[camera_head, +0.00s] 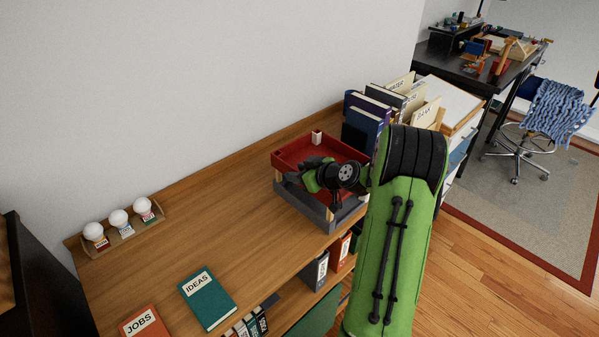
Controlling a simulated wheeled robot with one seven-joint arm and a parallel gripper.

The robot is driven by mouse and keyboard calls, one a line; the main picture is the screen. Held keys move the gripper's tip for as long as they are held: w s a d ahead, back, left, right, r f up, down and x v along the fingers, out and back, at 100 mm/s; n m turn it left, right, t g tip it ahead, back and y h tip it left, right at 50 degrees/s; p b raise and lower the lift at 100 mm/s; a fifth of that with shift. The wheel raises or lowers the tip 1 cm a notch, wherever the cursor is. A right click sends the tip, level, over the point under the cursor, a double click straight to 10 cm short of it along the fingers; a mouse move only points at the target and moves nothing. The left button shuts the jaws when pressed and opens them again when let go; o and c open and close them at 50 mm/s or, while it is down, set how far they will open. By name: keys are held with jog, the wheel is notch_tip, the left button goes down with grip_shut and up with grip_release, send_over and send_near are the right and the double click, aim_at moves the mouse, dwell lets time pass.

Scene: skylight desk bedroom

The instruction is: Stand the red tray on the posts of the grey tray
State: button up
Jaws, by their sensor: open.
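The red tray (290,154) sits above the grey tray (293,196) near the back right of the wooden desk top. A light post (277,176) shows between the two trays at the left corner, and another pale block (317,137) shows at the red tray's back corner. My gripper (334,212) is over the front of the trays, pointing down, by the near edge. My wrist hides much of the red tray's front and right side. I cannot tell whether every post meets the red tray.
Books and file folders (367,128) stand close behind the trays on the right. A teal IDEAS book (207,298), an orange JOBS book (144,322) and a holder with white balls (119,222) lie left. The desk's middle (200,240) is clear.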

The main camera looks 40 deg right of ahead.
jog(key=b+v, duration=0.1)
jog(key=v, duration=1.5)
jog(key=shift+f, duration=0.2)
jog(key=a+r+n+g, duration=0.15)
jog(key=a+g, duration=0.35)
jog(key=a, duration=1.2)
jog(key=s+a+m, duration=0.2)
jog(key=s+a, duration=0.2)
jog(key=s, duration=0.4)
jog(key=s+a+r+m+g+h, duration=0.1)
jog(key=s+a, duration=0.3)
jog(key=s, duration=0.4)
jog(key=shift+s+r+m+h, duration=0.3)
jog(key=shift+s+m, duration=0.05)
jog(key=shift+m, duration=0.2)
